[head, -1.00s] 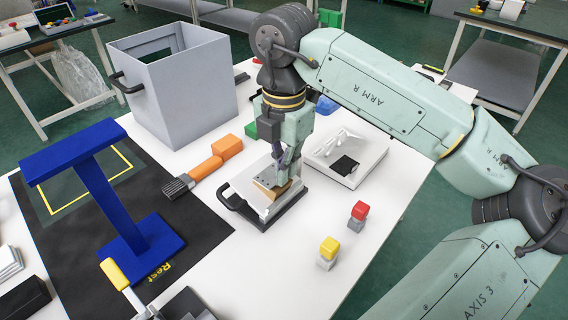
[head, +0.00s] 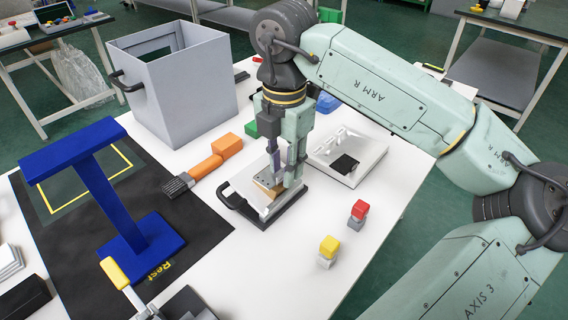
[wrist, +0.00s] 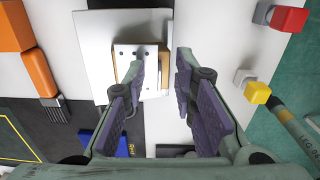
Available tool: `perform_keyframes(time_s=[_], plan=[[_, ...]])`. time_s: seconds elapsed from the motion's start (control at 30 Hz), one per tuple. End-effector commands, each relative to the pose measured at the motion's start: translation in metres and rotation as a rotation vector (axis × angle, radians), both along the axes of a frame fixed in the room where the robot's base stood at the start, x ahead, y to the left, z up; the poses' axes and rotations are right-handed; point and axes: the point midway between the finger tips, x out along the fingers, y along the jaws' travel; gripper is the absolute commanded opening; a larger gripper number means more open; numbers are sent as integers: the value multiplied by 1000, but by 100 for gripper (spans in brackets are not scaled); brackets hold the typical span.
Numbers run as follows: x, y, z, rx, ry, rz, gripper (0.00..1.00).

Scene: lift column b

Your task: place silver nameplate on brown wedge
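The silver nameplate (wrist: 143,51), a small grey plate with several dark holes, lies on the brown wedge (wrist: 116,66) in the wrist view. Brown shows at its left and right edges. In the head view the brown wedge (head: 266,191) sits on a pale board with a dark base and black handle (head: 232,197). My gripper (head: 283,180) is low over the wedge's right side. In the wrist view my gripper (wrist: 160,75) has its purple-padded fingers apart with nothing gripped between them. The left finger covers part of the nameplate and wedge.
A white tray with a black square (head: 350,150) stands close right of my gripper. Yellow (head: 328,248) and red (head: 359,210) blocks on grey ones stand at front. An orange-handled brush (head: 205,168), grey bin (head: 185,100) and blue stand (head: 100,195) are left.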

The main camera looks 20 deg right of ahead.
Motion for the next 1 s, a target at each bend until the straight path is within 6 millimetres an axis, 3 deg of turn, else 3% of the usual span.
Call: perform_keyframes(time_s=[0.5,0.7,1.0], plan=[[1,0,101,-1,-3,-2,25],[0,0,115,-1,-1,1,25],[0,0,116,0,-1,0,25]])
